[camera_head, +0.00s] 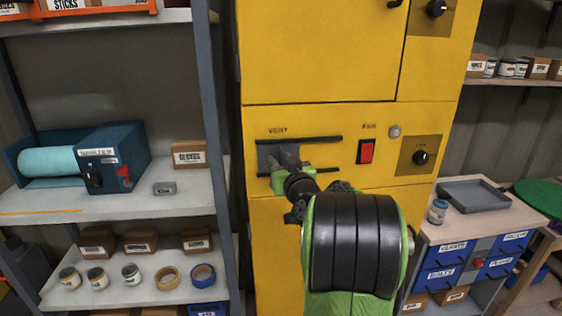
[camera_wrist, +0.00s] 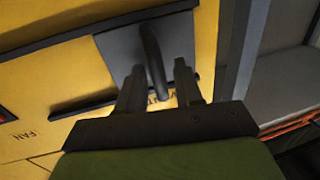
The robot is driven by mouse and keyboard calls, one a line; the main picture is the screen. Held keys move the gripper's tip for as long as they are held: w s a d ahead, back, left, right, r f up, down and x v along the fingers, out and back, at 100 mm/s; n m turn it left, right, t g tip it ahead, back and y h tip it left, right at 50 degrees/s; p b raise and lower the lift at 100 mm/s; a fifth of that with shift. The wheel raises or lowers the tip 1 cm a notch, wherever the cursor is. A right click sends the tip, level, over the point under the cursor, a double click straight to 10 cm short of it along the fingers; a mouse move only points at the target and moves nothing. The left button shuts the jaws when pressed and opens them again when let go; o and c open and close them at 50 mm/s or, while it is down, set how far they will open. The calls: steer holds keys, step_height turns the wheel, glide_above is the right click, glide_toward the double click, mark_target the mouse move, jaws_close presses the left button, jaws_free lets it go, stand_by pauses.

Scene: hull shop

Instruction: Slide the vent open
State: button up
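The vent is a dark grey sliding plate (camera_head: 266,157) on the yellow cabinet, under the label "VENT". It sits at the left end of its two dark rails (camera_head: 322,140). In the wrist view the plate (camera_wrist: 116,44) carries an upright dark handle (camera_wrist: 151,50). My gripper (camera_head: 287,160) is at the plate and hides most of the handle in the head view. In the wrist view my gripper (camera_wrist: 160,65) is open, with one finger on each side of the handle. A gap shows on the right finger's side; contact on the left side is unclear.
Right of the vent are a red fan switch (camera_head: 366,151), a grey button (camera_head: 394,131) and a black knob (camera_head: 420,157). A yellow door (camera_head: 325,50) is above. A loaded shelf (camera_head: 130,195) stands left and a small bench (camera_head: 470,222) right. The rails' right part is clear.

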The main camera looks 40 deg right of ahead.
jaws_close()
steer(key=shift+d, duration=0.1)
steer(key=s+d+b, duration=0.4)
steer(key=d, duration=0.1)
steer(key=s+d+b, duration=0.2)
steer(key=d, duration=0.1)
steer(key=shift+d, duration=0.2)
steer(key=shift+s+d, duration=0.1)
steer(key=shift+d, duration=0.1)
jaws_free()
steer(key=shift+s+d, duration=0.1)
steer(key=shift+d, duration=0.05)
